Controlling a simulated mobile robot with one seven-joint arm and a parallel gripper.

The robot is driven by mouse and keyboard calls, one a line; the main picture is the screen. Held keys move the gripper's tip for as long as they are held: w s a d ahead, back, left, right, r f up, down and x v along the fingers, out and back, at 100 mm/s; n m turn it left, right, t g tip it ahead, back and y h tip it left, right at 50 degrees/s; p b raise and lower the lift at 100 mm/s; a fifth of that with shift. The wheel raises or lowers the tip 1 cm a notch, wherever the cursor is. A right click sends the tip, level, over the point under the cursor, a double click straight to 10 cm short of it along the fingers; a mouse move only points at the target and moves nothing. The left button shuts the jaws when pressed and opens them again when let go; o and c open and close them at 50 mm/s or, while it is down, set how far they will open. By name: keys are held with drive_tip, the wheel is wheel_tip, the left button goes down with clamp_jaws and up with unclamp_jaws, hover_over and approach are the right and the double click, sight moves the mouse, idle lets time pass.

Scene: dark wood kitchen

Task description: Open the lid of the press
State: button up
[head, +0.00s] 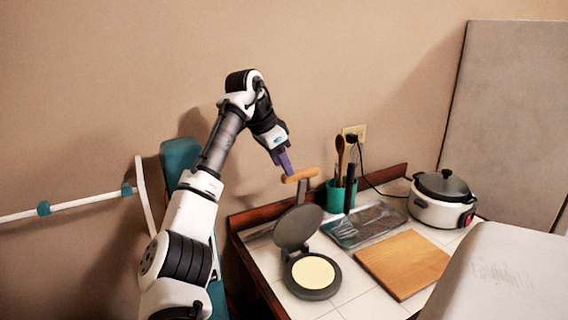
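The press stands near the left end of the counter. Its dark round lid (298,227) is raised and tilted back, so the lower plate (312,293) is exposed with a pale flat disc (313,272) on it. A wooden handle (301,175) tops the metal stem above the lid. My gripper (288,169), with purple fingers, points down at the left part of this handle and is touching it or very close. I cannot tell whether the fingers are open or shut, since the far finger is hidden.
A wooden board (403,265) lies right of the press. Behind it are a clear-covered tray (363,225) and a teal utensil holder (340,196). A white cooker (441,200) with a cord stands at the back right. A pale sheet-like object (500,280) fills the front right.

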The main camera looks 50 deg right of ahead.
drive_tip(key=v, duration=1.3)
drive_tip(key=shift+s+a+r, duration=0.15)
drive_tip(key=shift+a+r, duration=0.1)
drive_tip(key=shift+a, duration=0.05)
